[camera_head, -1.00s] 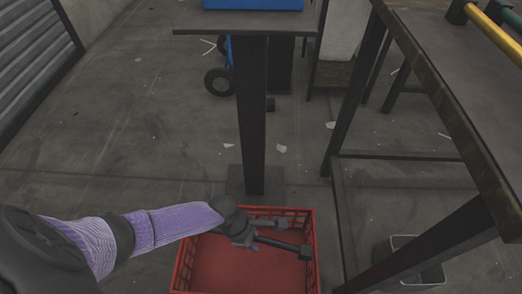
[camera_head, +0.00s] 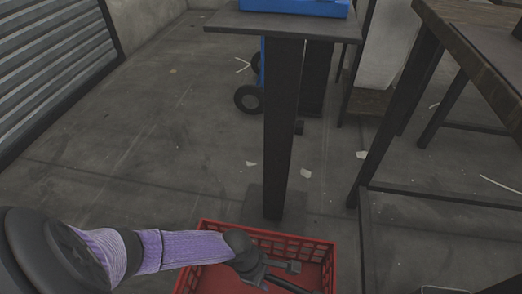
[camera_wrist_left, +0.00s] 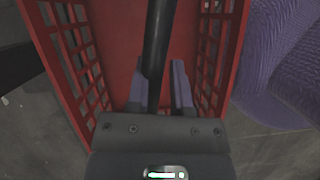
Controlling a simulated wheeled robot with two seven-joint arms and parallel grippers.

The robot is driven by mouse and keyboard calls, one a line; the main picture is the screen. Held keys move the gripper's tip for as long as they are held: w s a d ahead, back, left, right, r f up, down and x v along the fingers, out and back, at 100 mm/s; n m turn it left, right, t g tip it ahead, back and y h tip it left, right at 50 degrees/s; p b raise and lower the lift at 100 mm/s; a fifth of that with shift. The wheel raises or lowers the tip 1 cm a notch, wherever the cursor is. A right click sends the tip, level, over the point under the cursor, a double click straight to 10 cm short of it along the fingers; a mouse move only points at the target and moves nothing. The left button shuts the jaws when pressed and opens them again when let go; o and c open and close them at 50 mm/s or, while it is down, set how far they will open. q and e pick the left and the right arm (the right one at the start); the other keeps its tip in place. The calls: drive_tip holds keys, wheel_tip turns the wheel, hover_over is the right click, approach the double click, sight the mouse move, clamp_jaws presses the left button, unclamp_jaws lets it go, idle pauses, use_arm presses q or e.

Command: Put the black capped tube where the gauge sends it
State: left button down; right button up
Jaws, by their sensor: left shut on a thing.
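My left gripper (camera_head: 275,276) comes in from the left over a red plastic crate (camera_head: 213,280) on the floor. It is shut on the black capped tube (camera_head: 288,287), whose far end is cut off by the bottom of the head view. In the left wrist view the tube (camera_wrist_left: 158,40) runs away from between the fingers (camera_wrist_left: 162,92), above the red crate floor (camera_wrist_left: 110,30). I cannot tell whether the tube touches the crate. My right gripper is out of view. No gauge shows.
A stand with a dark post (camera_head: 282,130) rises just behind the crate, with a blue object (camera_head: 295,6) on its top (camera_head: 240,22). A workbench (camera_head: 470,40) with dark legs is at the right. Open concrete floor (camera_head: 150,150) lies to the left.

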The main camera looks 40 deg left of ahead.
use_arm(q)
drive_tip(key=shift+f, duration=0.2)
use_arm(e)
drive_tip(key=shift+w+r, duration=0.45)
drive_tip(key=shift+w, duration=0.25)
use_arm(q)
drive_tip(key=shift+c, duration=2.2)
unclamp_jaws()
drive_tip(key=shift+r, duration=0.1)
